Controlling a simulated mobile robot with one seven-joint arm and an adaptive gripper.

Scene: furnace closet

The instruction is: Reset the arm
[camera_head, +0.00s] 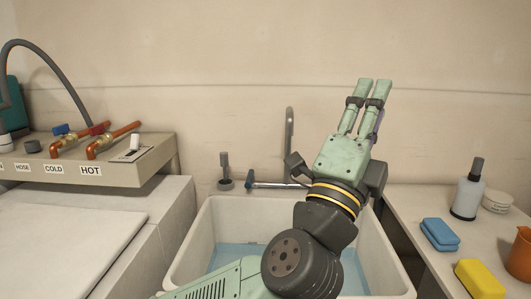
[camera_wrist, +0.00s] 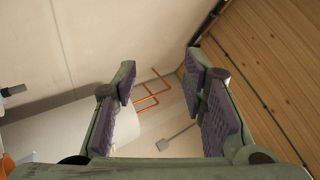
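My gripper (camera_head: 375,83) is raised over the sink in the head view, with its fingers pointing up toward the back wall. In the wrist view its two padded fingers stand wide apart (camera_wrist: 162,80) with nothing between them. My arm rises from the bottom of the head view and covers part of the sink (camera_head: 185,262).
At left are pipe valves on a panel (camera_head: 108,172) and a grey hose (camera_head: 62,75). A faucet (camera_head: 289,140) stands behind the sink. The right counter holds a bottle (camera_head: 468,192), blue sponge (camera_head: 440,234), yellow sponge (camera_head: 481,279) and orange jug (camera_head: 521,255). The wrist view shows a wooden ceiling (camera_wrist: 265,60).

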